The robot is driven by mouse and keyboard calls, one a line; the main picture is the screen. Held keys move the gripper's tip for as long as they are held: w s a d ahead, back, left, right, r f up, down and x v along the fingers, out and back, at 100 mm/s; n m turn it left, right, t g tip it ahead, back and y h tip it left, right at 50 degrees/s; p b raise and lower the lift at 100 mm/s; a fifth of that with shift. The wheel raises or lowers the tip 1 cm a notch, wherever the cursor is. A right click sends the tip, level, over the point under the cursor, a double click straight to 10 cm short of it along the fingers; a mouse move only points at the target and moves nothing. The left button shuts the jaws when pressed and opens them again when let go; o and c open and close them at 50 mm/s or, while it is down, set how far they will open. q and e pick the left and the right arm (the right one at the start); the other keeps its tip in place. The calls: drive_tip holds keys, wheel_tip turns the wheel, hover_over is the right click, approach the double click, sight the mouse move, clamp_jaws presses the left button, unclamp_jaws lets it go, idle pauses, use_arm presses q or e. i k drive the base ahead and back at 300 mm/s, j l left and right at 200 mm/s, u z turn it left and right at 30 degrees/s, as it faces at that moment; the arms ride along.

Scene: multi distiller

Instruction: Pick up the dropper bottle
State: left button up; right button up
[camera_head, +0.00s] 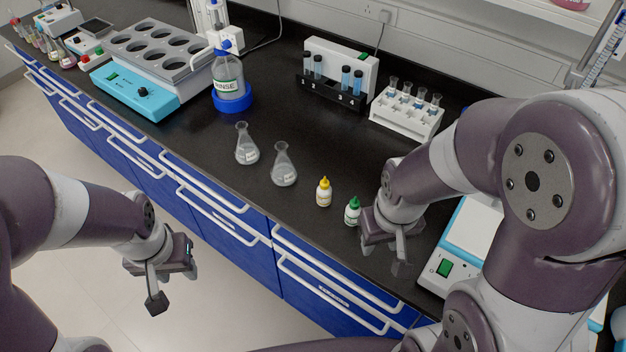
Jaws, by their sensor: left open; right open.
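Two small dropper bottles stand upright on the black bench. One has a yellow cap, the yellow-capped bottle (323,193). The other has a green cap, the green-capped bottle (352,212), and stands to its right, nearer the bench's front edge. My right gripper (398,262) is open and empty just right of the green-capped bottle, with a finger pointing down; I cannot tell whether it touches the bottle. My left gripper (172,290) is open and empty, out over the floor in front of the drawers, well away from both bottles.
Two glass flasks (284,168) stand left of the bottles. A white tube rack (405,113) is behind. A balance (462,245) stands at the right. Blue drawers with handles (215,185) front the bench.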

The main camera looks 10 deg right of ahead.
sight(353, 210)
drive_tip(key=i+j+z, duration=0.15)
drive_tip(key=j, duration=0.2)
drive_tip(key=i+j+z, duration=0.15)
drive_tip(key=j, duration=0.25)
drive_tip(key=i+j+z, duration=0.2)
drive_tip(key=j, duration=0.2)
drive_tip(key=j+z, duration=0.15)
drive_tip(key=j, duration=0.2)
drive_tip(key=z, duration=0.9)
